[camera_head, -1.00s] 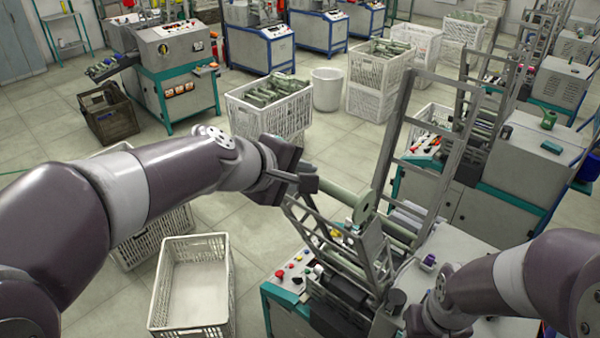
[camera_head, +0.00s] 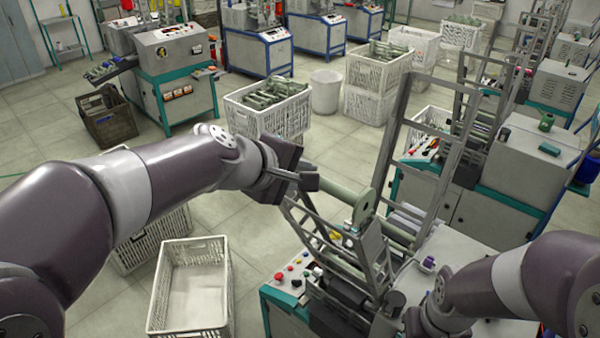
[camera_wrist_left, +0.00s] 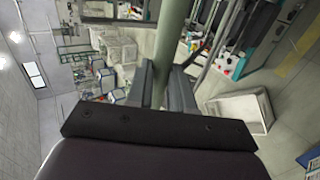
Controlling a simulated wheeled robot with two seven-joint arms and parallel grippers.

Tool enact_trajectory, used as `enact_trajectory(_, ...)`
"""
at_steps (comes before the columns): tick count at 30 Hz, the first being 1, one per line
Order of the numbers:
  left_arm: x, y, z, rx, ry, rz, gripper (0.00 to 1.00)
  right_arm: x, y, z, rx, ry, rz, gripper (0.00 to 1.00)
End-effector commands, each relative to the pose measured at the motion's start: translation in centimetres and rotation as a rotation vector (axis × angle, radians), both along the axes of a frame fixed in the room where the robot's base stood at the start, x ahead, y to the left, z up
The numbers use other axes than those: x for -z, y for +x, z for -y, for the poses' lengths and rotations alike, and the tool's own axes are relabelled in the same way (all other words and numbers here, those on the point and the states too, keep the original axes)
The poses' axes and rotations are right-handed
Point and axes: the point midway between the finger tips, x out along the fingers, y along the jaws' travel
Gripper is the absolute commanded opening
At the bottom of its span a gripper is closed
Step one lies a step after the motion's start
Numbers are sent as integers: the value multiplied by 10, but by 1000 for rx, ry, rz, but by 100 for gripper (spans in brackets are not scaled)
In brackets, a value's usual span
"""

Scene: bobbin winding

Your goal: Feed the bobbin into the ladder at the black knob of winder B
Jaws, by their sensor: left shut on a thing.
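My left gripper (camera_head: 308,183) is shut on the pale green bobbin (camera_head: 343,192), a long rod with a round flange at its right end. The left wrist view shows the rod (camera_wrist_left: 171,42) between the two fingers. The bobbin is held tilted at the upper end of the sloping metal ladder (camera_head: 325,235) of the nearest winder; whether it touches the rails I cannot tell. A black knob (camera_head: 396,299) is on this winder, low on the right of the ladder. A purple knob (camera_head: 429,263) is farther back. My right gripper (camera_head: 420,320) is low right, its fingers hidden.
A tall upright metal frame (camera_head: 392,135) stands behind the bobbin. An empty white crate (camera_head: 222,300) is on the floor left of the winder. Crates of bobbins (camera_head: 240,118) and other winders (camera_head: 530,185) stand farther back. A red button (camera_head: 278,277) is on the front panel.

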Motion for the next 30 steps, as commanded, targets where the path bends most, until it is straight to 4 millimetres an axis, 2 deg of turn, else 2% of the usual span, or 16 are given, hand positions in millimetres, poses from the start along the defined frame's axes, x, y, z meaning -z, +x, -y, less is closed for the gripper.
enact_trajectory(30,55,19,14,0,1,-1,0,51,0,0,0,0,0,43)
